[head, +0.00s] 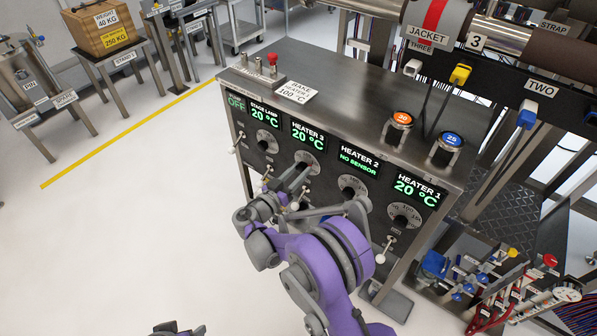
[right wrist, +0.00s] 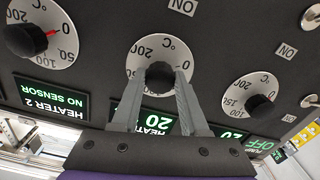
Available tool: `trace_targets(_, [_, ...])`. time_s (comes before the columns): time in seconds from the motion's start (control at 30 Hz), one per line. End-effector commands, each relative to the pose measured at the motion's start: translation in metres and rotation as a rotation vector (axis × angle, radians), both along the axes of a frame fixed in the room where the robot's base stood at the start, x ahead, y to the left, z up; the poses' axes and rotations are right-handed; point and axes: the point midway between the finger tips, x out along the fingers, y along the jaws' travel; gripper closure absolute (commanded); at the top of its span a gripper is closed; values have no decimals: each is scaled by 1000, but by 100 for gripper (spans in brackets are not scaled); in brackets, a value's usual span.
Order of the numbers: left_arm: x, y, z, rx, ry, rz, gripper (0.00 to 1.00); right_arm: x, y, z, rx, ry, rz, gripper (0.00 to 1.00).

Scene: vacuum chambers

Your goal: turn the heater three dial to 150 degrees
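The heater three dial, a light round scale with a black knob, sits on the dark control panel under the HEATER 3 display (head: 308,132), which reads 20 °C. In the right wrist view the dial (right wrist: 137,57) appears upside down. My right gripper (right wrist: 161,74) has one finger on each side of the knob, and both tips appear to press against it. In the head view my right gripper (head: 296,178) reaches the dial from the front. The pointer is hidden. A small dark part at the bottom edge may be my left arm; its fingers do not show.
The heater 2 dial (head: 352,186) and heater 1 dial (head: 404,215) are to the right. The stage lamp dial (head: 267,141) is to the left. White-tipped toggles sit below the dials. A sign (head: 296,91) on the cabinet top reads "BAKE HEATER 3 100 °C". Open floor lies left.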

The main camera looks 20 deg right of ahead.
Motion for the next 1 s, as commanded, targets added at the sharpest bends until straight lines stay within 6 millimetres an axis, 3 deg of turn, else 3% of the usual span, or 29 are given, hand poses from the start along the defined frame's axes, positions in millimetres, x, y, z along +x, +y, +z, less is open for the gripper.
trace_targets(0.03, [0, 0, 0, 0, 0, 0, 30, 0, 0, 1, -3, -1, 2, 49])
trace_targets(0.17, [0, 0, 0, 0, 0, 0, 30, 0, 0, 1, -2, 0, 1, 26])
trace_targets(0.57, [0, 0, 1, 0, 0, 0, 30, -5, 7, 1, -1, 0, 1, 26])
trace_targets(1.0, [-1, 0, 9, 0, -3, 0, 30, -55, 72, 1, 0, 0, 3, 26])
